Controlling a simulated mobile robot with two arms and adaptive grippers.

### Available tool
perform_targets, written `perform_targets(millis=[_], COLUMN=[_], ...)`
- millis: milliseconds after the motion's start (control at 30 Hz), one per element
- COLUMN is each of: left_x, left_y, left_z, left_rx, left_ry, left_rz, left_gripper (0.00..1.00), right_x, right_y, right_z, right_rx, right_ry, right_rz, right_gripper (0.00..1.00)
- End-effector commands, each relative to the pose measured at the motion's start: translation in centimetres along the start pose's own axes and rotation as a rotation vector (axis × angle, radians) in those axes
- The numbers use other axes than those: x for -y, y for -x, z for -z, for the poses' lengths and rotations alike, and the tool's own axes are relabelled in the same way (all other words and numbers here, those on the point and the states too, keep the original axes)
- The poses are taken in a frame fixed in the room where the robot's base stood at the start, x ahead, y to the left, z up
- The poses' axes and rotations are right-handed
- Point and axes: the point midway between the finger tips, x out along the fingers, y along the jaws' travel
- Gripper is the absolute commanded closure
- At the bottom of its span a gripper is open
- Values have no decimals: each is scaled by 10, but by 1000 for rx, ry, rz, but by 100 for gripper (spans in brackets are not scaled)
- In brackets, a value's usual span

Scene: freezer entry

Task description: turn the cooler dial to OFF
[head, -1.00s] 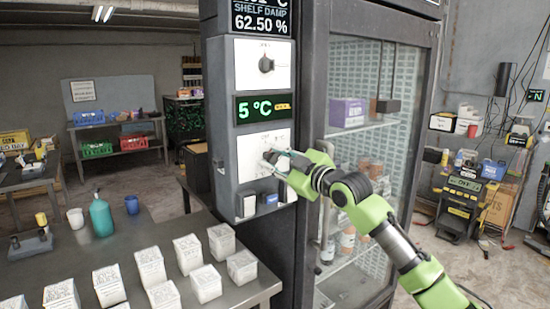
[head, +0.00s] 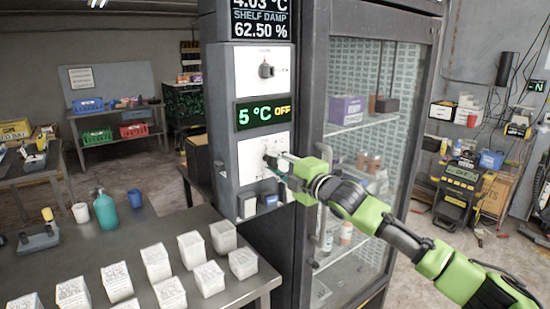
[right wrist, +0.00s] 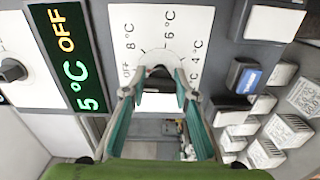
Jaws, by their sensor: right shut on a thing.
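The cooler dial (right wrist: 158,76) is a dark knob on a white plate (head: 250,172), low on the grey control column. In the right wrist view the plate is marked OFF, 8 °C, 6 °C and 4 °C around the knob. My right gripper (head: 274,163) has its teal fingers closed around the knob; it also shows in the right wrist view (right wrist: 158,95). The fingers partly hide the knob, so I cannot tell its pointer's exact direction. The green display (head: 263,113) above reads 5 °C with OFF in orange. My left gripper is not in view.
A second knob (head: 266,70) sits on the upper plate. A blue rocker switch (head: 268,200) is just below the dial plate. The glass cooler door (head: 375,130) stands to the right. A metal table (head: 225,297) with several white cartons is at the lower left.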

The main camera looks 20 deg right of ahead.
Motion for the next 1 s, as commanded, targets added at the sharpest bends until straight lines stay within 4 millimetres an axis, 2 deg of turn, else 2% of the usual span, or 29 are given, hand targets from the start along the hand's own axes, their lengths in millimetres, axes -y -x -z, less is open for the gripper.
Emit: perform_targets(millis=[200,667,700,767,1000], left_x=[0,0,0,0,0], left_y=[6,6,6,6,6], left_z=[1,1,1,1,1], left_rx=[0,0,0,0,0], left_ry=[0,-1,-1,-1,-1], left_rz=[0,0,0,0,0], left_gripper=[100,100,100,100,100], right_x=[1,2,2,2,1], right_y=[0,0,0,0,0], right_z=[0,0,0,0,0], right_rx=[0,0,0,0,0], right_ry=[54,68,68,68,66], right_rz=[3,3,3,3,1], right_gripper=[95,95,71,56,56])
